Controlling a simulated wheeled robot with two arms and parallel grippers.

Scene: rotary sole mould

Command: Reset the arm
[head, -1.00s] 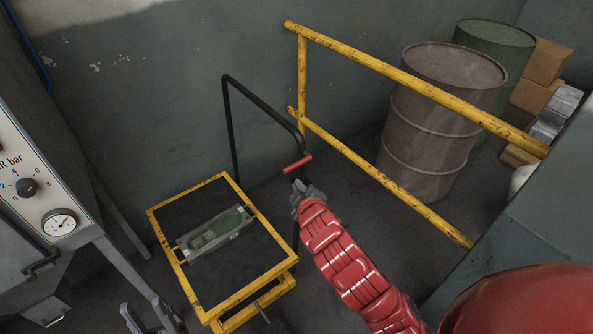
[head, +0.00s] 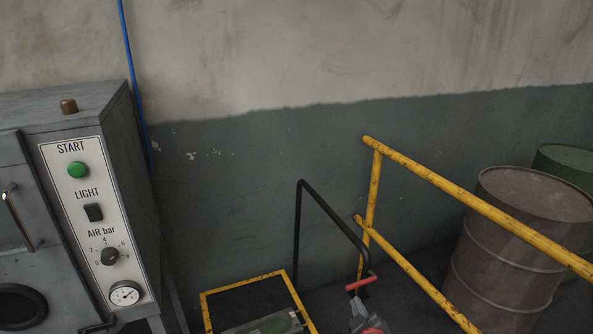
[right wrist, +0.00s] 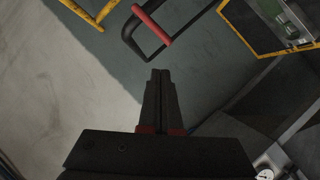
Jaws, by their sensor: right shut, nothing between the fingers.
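My right gripper (head: 358,303) is low in the head view, just below the red grip (head: 361,284) of a trolley's black handle (head: 334,220). In the right wrist view, its dark fingers (right wrist: 160,75) are together with nothing between them. The red grip (right wrist: 152,25) shows beyond the fingertips, apart from them in that picture. A sole mould (head: 268,326) with a green part lies on the trolley's dark top, cut off by the lower edge of the head view. The mould also shows at the top right of the right wrist view (right wrist: 287,20). My left gripper is out of view.
A grey machine (head: 110,110) with a control panel (head: 95,215) stands at left. The yellow-edged trolley (head: 240,284) stands between it and a yellow railing (head: 440,184). A brown drum (head: 510,250) and a green drum (head: 572,160) stand behind the railing.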

